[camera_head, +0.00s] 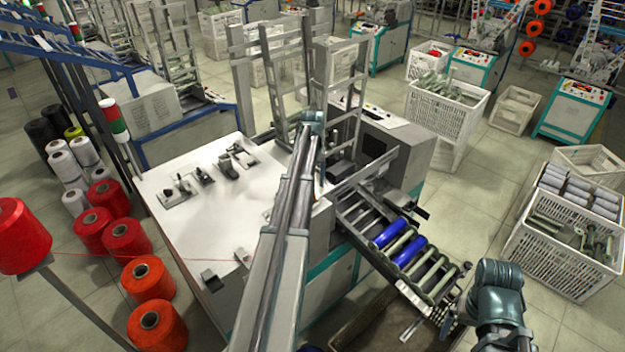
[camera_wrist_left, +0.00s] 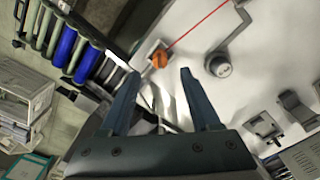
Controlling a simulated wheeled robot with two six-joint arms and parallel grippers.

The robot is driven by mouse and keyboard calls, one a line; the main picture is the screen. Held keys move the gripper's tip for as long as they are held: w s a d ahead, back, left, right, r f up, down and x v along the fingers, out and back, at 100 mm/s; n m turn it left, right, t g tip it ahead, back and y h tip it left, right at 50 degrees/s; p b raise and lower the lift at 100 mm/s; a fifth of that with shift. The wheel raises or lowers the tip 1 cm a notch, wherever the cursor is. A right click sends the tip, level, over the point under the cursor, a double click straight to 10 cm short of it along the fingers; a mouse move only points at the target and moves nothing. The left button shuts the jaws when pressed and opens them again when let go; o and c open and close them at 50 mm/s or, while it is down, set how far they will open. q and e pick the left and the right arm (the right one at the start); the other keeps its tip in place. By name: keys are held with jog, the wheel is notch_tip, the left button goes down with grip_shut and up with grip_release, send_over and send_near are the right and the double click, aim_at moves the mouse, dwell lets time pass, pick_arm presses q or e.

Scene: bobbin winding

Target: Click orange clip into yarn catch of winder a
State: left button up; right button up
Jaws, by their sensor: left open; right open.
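The orange clip (camera_wrist_left: 160,59) shows in the left wrist view at a small metal fitting on the white winder top (camera_wrist_left: 270,55). Red yarn (camera_wrist_left: 203,24) runs from it to the upper right. I cannot tell whether the clip sits in the yarn catch or only lies there. My left gripper (camera_wrist_left: 158,75) is open, with the clip just beyond and between its fingertips, nothing held. In the head view my left arm crosses the winder top (camera_head: 190,235), and its gripper and the clip are not clear. My right gripper (camera_head: 447,318) is open, beside the roller rack's lower end.
A sloped rack with blue and green bobbins (camera_head: 410,250) lies right of the winder. A knob (camera_wrist_left: 218,65) and metal fittings (camera_head: 240,157) stand on the winder top. Red yarn cones (camera_head: 158,325) stand at left. White crates (camera_head: 560,245) stand at right.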

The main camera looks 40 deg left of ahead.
pick_arm(q)
notch_tip(320, 180, up, 5)
jog(key=p, duration=0.4)
jog(key=shift+r, duration=0.2)
jog(key=s+d+f+m+b, duration=0.2)
jog(key=d+f+b, duration=0.2)
jog(key=d, duration=0.5)
jog(key=s+d+f+m+b, duration=0.1)
jog(key=d+f+b, duration=0.3)
jog(key=d, duration=0.6)
jog(key=s+d+f+m+b, duration=0.2)
jog(key=d+f+b, duration=0.2)
jog(key=d, duration=0.5)
jog(key=s+d+f+m+b, duration=0.3)
jog(key=s+d+f+b, duration=0.2)
jog(key=s+d, duration=0.2)
jog(key=s+d+f+m+y+b, duration=0.1)
jog(key=s+d+f+b, duration=0.5)
jog(key=d, duration=0.6)
jog(key=shift+s+d+f+m, duration=0.15)
jog(key=shift+s+m, duration=0.75)
jog(key=shift+s, duration=0.25)
